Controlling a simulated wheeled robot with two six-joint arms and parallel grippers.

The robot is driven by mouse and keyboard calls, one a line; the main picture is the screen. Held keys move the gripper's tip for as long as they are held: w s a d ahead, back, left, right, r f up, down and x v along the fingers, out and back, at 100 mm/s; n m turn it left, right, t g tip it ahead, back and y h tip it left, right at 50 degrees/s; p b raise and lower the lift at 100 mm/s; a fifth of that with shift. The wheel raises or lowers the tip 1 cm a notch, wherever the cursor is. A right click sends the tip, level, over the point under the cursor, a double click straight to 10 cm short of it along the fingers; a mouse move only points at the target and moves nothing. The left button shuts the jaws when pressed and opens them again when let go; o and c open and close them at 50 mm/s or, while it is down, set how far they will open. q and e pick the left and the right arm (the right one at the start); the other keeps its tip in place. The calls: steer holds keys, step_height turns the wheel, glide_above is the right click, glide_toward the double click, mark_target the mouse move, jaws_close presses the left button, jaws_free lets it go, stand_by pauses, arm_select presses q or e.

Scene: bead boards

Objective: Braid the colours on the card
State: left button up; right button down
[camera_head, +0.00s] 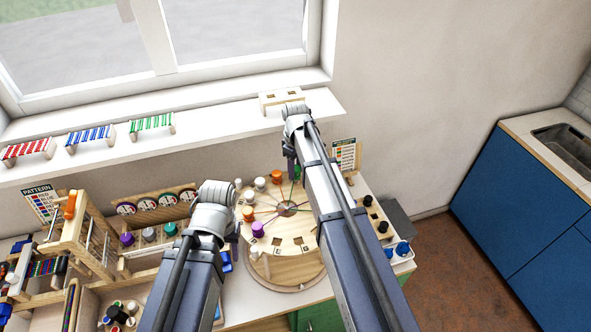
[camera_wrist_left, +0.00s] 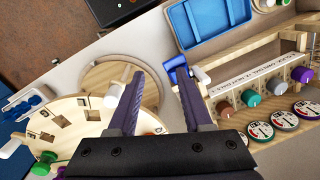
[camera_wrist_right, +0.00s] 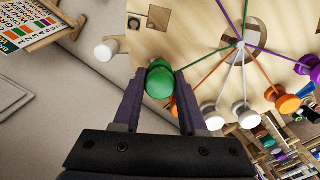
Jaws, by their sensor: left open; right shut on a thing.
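The round wooden braiding board (camera_head: 290,272) stands on the worktop, with coloured threads meeting at its central hole. An orange bobbin (camera_head: 277,177), a purple bobbin (camera_head: 258,230) and white bobbins (camera_wrist_right: 240,115) sit around its rim. The card (camera_head: 345,155) with coloured rows stands behind the board and also shows in the right wrist view (camera_wrist_right: 28,22). My left gripper (camera_wrist_left: 158,85) is open and empty, left of the board, above the worktop.
A blue tray (camera_wrist_left: 210,22) lies near the rack. Dark knobs (camera_head: 375,215) stand at right. The windowsill holds small striped racks (camera_head: 90,136).

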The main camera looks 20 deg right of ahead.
steer(key=shift+f, duration=0.1)
steer(key=shift+f+b, duration=0.85)
steer(key=shift+b, duration=0.15)
steer(key=shift+c, duration=1.9)
jaws_free()
step_height(320, 180, up, 7)
steer(key=p, duration=0.7)
steer(key=shift+r, duration=0.15)
